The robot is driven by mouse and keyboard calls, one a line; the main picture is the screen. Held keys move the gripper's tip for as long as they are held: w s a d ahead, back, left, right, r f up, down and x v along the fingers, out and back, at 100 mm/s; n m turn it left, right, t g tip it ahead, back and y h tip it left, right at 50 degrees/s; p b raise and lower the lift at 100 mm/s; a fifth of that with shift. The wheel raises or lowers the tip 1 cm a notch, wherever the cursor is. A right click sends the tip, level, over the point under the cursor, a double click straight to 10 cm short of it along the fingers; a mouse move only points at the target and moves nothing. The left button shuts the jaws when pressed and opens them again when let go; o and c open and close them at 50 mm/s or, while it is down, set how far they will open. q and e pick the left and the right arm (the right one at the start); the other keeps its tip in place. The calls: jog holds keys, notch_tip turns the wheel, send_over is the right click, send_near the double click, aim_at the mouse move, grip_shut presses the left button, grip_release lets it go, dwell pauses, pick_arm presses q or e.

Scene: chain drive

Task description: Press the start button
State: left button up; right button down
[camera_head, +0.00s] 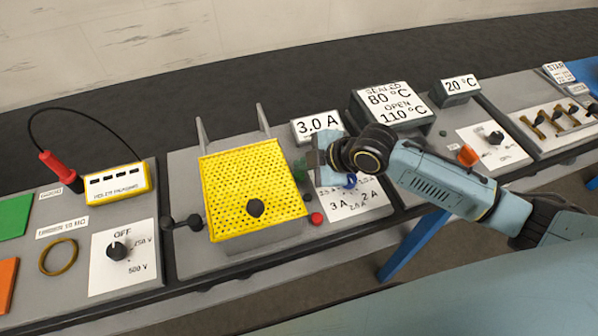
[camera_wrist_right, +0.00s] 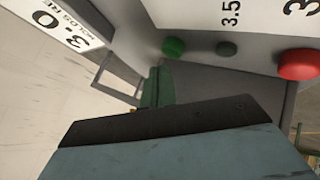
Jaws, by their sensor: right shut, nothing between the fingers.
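In the right wrist view a round green button (camera_wrist_right: 173,47) sits on the grey panel, beside a small dark round button (camera_wrist_right: 227,48) and a larger red button (camera_wrist_right: 299,64). I cannot read any start label on them. In the head view the red button (camera_head: 316,218) is at the front of the middle station; the green button cannot be made out near my gripper. My right gripper (camera_head: 303,170) is shut and empty beside the yellow perforated guard. In the wrist view its tip (camera_wrist_right: 157,88) shows close below the green button; contact cannot be told. My left gripper is not in view.
The yellow perforated guard (camera_head: 238,164) with a dark knob stands just left of my gripper. A 3.0 A display (camera_head: 318,126) is behind it. A dial plate (camera_head: 365,202) is partly hidden by my wrist. Heater displays (camera_head: 390,100) stand to the right.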

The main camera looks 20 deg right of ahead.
aim_at(304, 176)
jog(key=shift+f, duration=0.15)
jog(key=shift+f, duration=0.3)
jog(key=shift+f, duration=0.55)
dwell(0.8)
dwell(0.4)
jog(key=shift+r+p, duration=0.8)
jog(key=shift+r, duration=0.2)
notch_tip(304, 176, up, 5)
jog(key=p, duration=0.5)
